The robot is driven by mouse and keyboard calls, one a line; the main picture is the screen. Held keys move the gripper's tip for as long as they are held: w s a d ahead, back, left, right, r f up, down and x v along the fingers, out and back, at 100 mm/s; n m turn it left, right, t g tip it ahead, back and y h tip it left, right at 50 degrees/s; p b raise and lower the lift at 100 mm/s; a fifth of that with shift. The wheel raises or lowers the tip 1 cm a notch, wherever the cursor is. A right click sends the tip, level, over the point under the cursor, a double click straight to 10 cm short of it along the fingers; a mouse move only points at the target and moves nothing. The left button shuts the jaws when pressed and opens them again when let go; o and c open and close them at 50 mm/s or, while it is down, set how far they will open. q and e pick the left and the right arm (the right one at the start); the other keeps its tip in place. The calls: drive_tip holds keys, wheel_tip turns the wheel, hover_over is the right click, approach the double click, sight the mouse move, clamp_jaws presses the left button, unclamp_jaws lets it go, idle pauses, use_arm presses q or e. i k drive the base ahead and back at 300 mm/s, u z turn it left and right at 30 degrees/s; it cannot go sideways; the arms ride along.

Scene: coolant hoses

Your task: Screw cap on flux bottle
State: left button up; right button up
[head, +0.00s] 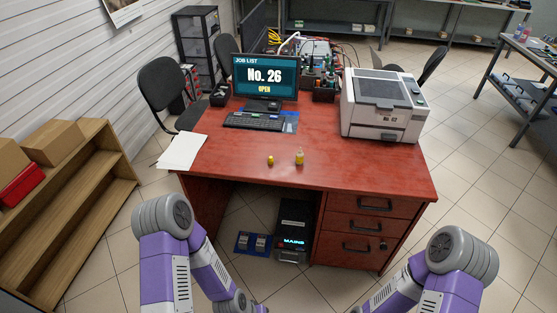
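A small yellow bottle (299,158) with a pale, narrow top stands upright on the red desk, near its front edge. A smaller yellow piece, which looks like the cap (270,160), sits on the desk a short way left of the bottle. The two are apart. My purple and grey arms come in at the bottom left and bottom right, below the desk's front edge. Both of my grippers are out of the picture, so neither is seen touching the bottle or cap.
The red desk (240,165) is clear around the bottle and cap. White papers (182,151) lie at its left end. A keyboard (254,121) and monitor (265,77) stand behind, and a printer (383,105) stands at the right. Drawers (366,226) fill the desk's right front.

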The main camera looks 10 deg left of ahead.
sight(299, 155)
drive_tip(key=k, duration=0.65)
drive_tip(key=u, duration=0.3)
drive_tip(key=i, duration=1.65)
drive_tip(key=z, duration=0.75)
